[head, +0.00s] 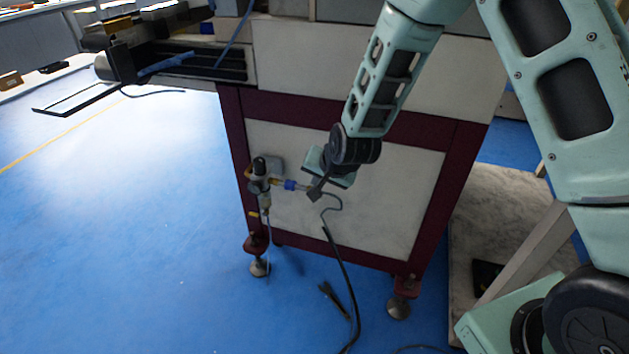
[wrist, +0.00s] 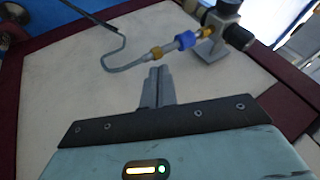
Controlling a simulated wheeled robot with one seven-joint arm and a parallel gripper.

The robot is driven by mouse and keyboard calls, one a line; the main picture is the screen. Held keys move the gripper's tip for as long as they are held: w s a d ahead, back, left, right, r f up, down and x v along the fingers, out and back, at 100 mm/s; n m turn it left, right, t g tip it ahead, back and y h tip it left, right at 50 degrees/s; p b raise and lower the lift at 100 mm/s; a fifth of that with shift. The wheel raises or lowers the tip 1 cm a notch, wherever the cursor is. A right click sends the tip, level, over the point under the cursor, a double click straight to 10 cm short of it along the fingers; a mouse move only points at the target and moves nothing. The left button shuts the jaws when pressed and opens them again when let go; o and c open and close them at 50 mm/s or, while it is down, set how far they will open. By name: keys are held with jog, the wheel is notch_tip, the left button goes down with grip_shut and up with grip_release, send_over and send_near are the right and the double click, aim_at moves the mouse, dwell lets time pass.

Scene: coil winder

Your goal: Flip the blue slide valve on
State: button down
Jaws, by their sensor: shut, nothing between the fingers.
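The blue slide valve (head: 290,185) sits on the air line at the side of the machine, between a brass fitting and the grey hose. In the wrist view the blue valve sleeve (wrist: 186,40) lies above and slightly right of the fingertips, with brass fittings on both sides. My gripper (head: 315,194) is just right of the valve in the head view. In the wrist view my gripper (wrist: 158,72) is shut and empty, its fingertips just below the brass fitting on the hose side. I cannot tell whether they touch it.
The regulator (head: 260,175) on its bracket is left of the valve; it also shows in the wrist view (wrist: 225,20). A grey hose (wrist: 122,55) curves from the valve. The machine's pale panel (head: 390,200) is close behind. Blue floor (head: 120,230) is open at left.

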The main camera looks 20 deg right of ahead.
jog(key=p+v, duration=0.1)
jog(key=v, duration=0.5)
dwell(0.3)
jog(key=s+a+r+n+g+y, duration=0.1)
jog(key=s+a+r+n+g, duration=0.1)
jog(key=s+a+r+n, duration=0.3)
jog(key=s+a+r+n+g, duration=0.1)
jog(key=s+a+r, duration=0.15)
jog(key=s, duration=0.45)
jog(key=s+d+r+n+g+h, duration=0.15)
jog(key=s+n, duration=0.25)
jog(key=s, duration=0.4)
jog(key=s+r+n+g, duration=0.2)
jog(key=s+r+n, duration=0.15)
jog(key=s, duration=0.55)
notch_tip(320, 180, up, 22)
jog(key=p, duration=2.2)
jog(key=shift+s+d+f, duration=0.15)
jog(key=shift+s+f, duration=0.05)
jog(key=shift+s, duration=0.25)
